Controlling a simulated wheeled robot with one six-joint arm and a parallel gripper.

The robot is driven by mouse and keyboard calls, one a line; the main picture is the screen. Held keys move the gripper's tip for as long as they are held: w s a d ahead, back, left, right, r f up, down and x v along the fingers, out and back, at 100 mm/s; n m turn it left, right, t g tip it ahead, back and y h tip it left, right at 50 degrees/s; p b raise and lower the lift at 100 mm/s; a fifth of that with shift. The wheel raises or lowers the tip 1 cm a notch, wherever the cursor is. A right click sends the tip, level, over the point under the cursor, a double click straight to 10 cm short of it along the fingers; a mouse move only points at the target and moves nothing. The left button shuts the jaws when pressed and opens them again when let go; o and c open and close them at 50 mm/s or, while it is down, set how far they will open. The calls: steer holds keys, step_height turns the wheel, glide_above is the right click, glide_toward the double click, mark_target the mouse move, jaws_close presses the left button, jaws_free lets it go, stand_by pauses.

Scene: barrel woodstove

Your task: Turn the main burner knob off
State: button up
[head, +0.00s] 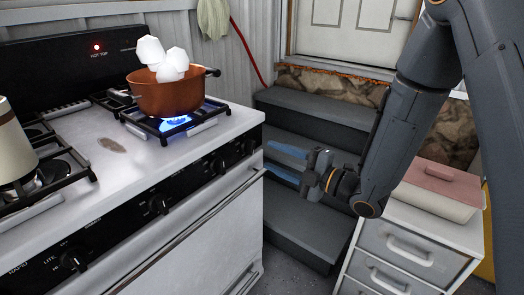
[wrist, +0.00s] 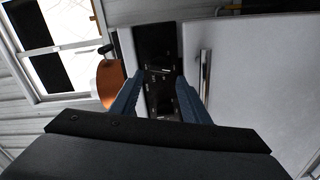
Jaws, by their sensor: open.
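The stove (head: 140,155) has a black front panel with a row of black knobs: one near the left (head: 73,259), one in the middle (head: 158,204) and several toward the right end (head: 217,166). I cannot tell which is the main burner knob. A blue flame (head: 175,122) burns under the orange pot (head: 170,95). My gripper (head: 268,161) is open and empty, just right of the panel's right end, with its blue fingers toward the stove. In the wrist view the panel (wrist: 155,45) and dark knobs show between my fingers (wrist: 160,78), apart from them.
White lumps sit in the pot. A cream pot (head: 12,150) stands on the left grate. The oven handle (head: 190,232) runs below the panel. Grey steps (head: 310,225) lie behind my gripper, and a white drawer cabinet (head: 410,250) stands at the right.

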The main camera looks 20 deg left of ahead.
mark_target(254, 148)
steer(key=x, duration=0.7)
steer(key=shift+d, duration=0.1)
steer(key=c, duration=0.8)
